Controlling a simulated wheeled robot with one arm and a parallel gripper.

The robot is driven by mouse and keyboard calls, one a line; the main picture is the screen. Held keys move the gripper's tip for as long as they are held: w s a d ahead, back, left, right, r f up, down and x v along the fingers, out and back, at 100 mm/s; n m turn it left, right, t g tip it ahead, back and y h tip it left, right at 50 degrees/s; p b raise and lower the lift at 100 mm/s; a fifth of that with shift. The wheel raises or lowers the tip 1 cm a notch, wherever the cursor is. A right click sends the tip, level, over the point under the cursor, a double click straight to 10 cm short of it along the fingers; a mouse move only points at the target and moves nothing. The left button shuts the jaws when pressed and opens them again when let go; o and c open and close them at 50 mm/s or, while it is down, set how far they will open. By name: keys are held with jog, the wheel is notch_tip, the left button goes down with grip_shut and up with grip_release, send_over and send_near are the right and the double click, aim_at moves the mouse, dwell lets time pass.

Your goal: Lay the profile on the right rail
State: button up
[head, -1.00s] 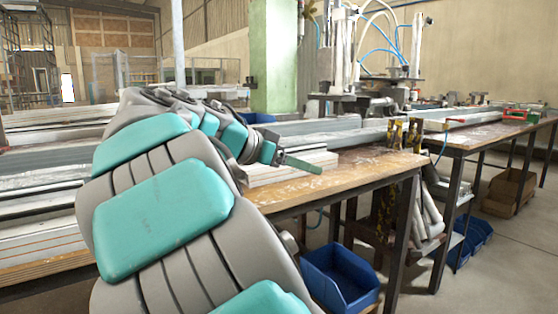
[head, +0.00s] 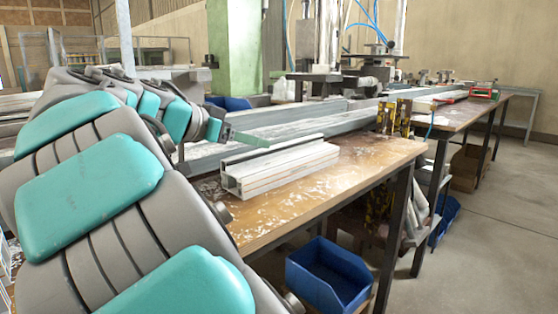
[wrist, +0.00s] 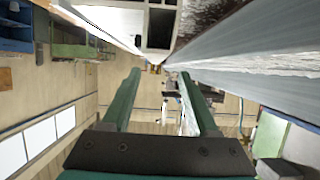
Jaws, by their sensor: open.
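The profile (head: 280,168) is a short white hollow bar with a dark strip along its top. It lies on the wooden bench top in the head view. Its open end with square chambers (wrist: 158,25) shows at the top of the wrist view. My gripper (head: 246,139) is open, above and behind the near part of the profile, apparently clear of it. In the wrist view its two green fingers (wrist: 158,78) stand apart with nothing between them. Long grey rails (head: 310,122) run behind the profile; one also shows at the right of the wrist view (wrist: 255,50). I cannot tell which is the right rail.
The worn wooden bench (head: 365,160) has free room right of the profile. Yellow-black clamps (head: 393,117) stand at its far end. A blue bin (head: 328,275) sits low in front. A second bench (head: 450,116) and machinery (head: 365,75) stand behind. Floor at right is clear.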

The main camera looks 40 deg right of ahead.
aim_at(278, 145)
jog(key=x, duration=0.3)
jog(key=p+x, duration=0.1)
jog(key=x, duration=0.3)
jog(key=shift+s+d+r, duration=0.1)
jog(key=shift+s+r, duration=0.1)
grip_shut()
dwell(1.2)
